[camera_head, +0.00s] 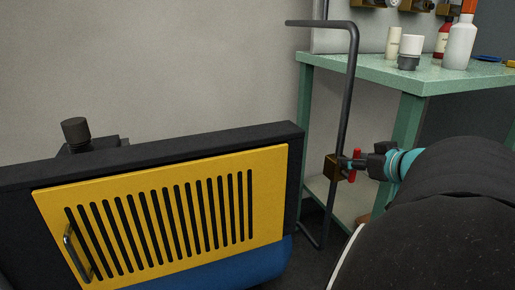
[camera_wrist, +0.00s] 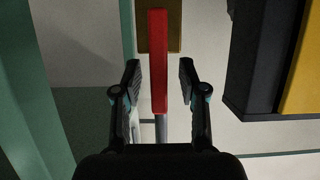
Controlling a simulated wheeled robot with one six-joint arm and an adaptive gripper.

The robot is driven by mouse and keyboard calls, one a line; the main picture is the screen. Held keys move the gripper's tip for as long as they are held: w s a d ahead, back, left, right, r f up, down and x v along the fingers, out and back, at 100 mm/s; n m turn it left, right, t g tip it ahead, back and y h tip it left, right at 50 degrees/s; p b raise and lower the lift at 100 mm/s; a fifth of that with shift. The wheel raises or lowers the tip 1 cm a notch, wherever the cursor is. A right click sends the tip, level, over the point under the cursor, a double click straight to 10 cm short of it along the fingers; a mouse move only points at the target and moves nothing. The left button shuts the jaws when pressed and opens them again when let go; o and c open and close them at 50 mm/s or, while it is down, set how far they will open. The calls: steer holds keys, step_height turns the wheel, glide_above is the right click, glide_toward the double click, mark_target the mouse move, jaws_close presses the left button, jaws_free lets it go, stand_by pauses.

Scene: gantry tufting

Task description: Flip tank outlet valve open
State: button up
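The outlet valve has a brass-brown body (camera_head: 331,167) on a dark grey vertical pipe (camera_head: 349,95), beside the green table. Its red lever (camera_head: 351,176) stands roughly upright, about in line with the pipe. In the wrist view the red lever (camera_wrist: 158,60) is a long bar in front of the brown valve body (camera_wrist: 175,35). My gripper (camera_head: 364,163) is at the valve from the right. In the wrist view my gripper (camera_wrist: 159,72) is open, one finger on each side of the lever, with visible gaps on both sides. The tank itself is not clearly identifiable.
A green table (camera_head: 430,80) stands behind the pipe, with a white bottle (camera_head: 460,45), a white cup (camera_head: 410,46) and other items. A black machine housing with a yellow slatted panel (camera_head: 170,215) fills the lower left. In the wrist view, a dark and yellow housing (camera_wrist: 262,60) is close on the right.

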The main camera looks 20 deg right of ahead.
steer(key=v, duration=1.2)
stand_by(0.3)
steer(key=w+a+f+m+g+p, duration=0.25)
steer(key=a+f+g+p, duration=0.55)
steer(key=a+f+g, duration=0.55)
steer(key=s+a+r+n+t+p, duration=0.1)
steer(key=s+a+r+t, duration=0.1)
steer(key=a+r, duration=0.2)
steer(key=s+a+r+n+t+p, duration=0.1)
steer(key=s+a+r+t, duration=0.1)
steer(key=a, duration=0.8)
step_height(320, 180, up, 3)
steer(key=shift+s+a+f+t+p, duration=0.2)
steer(key=shift+s+a+t+p, duration=0.15)
steer(key=shift+t, duration=0.4)
